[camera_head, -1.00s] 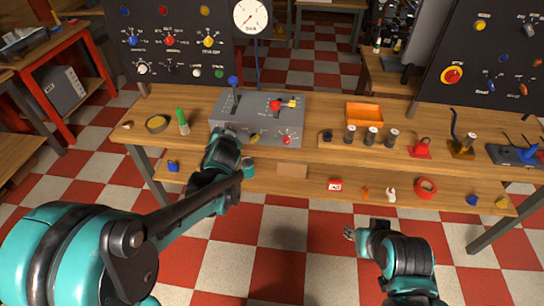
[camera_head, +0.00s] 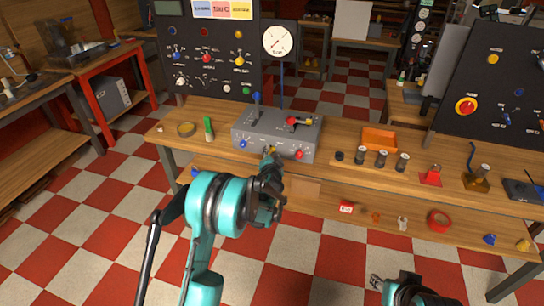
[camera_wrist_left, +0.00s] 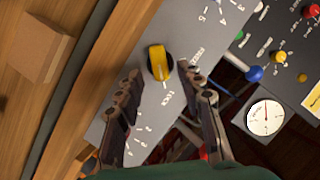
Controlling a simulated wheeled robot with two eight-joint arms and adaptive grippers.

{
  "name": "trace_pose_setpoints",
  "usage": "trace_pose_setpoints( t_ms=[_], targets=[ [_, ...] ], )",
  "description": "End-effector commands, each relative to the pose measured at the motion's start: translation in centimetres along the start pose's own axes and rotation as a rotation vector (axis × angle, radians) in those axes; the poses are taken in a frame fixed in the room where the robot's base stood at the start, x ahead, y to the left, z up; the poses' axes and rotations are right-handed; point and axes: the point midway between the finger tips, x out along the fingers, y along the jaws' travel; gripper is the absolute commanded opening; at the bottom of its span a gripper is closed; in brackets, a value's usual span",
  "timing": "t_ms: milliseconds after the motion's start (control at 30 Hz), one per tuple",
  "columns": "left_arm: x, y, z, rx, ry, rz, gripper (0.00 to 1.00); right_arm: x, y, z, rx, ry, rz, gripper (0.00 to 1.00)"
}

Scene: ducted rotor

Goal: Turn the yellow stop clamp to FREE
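The yellow stop clamp (camera_wrist_left: 159,62) is a knob on the grey box's front face (camera_wrist_left: 135,127). In the left wrist view its long side lines up roughly with the LOCK lettering; the FREE lettering lies to its right. In the head view the grey box (camera_head: 265,121) stands on the bench and my left gripper (camera_head: 272,160) is at its front, mostly hiding the clamp. In the left wrist view the left gripper (camera_wrist_left: 162,82) is open, its fingers apart, with the clamp just beyond and between the tips. My right gripper (camera_head: 376,282) is low at the bottom, away from the bench.
The box also carries a blue-knobbed lever (camera_head: 255,97), a red knob (camera_head: 299,155) and a blue knob (camera_head: 242,143). An orange tray (camera_head: 379,138) and several dark cylinders stand to the right.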

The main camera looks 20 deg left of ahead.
Motion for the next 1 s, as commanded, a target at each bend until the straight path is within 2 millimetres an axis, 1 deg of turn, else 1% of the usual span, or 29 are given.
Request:
trace_pose_setpoints(
  t_ms=[33,133,433,467,500,567,600,1000],
  targets=[
    [0.7,0.1,0.1,0.0,0.0,0.0,0.38,0.3,0.0,0.2,0.0,0.0,0.0,0.4],
    [1.4,0.0,0.0,0.001,0.0,0.0,0.38,0.5,0.0,0.3,0.0,0.0,0.0,0.4],
    [1.6,-0.1,-0.1,0.001,0.0,0.0,0.38,0.4,0.0,0.3,0.0,0.0,0.0,0.4],
    [1.6,-0.1,-0.1,0.001,0.0,0.0,0.33,0.4,0.0,0.3,0.0,0.0,0.0,0.4],
    [1.6,-0.1,-0.1,0.001,0.0,0.0,0.22,0.4,0.0,0.3,0.0,0.0,0.0,0.4],
    [1.6,-0.1,-0.1,0.001,0.0,0.0,0.06,0.4,0.0,0.3,0.0,0.0,0.0,0.4],
    [1.6,-0.1,-0.1,0.001,0.0,0.0,0.0,0.4,0.0,0.3,0.0,0.0,0.0,0.4],
    [1.6,-0.1,-0.1,-0.033,0.0,0.014,0.0,0.3,0.0,0.2,0.0,0.0,0.0,0.4]
  ],
)
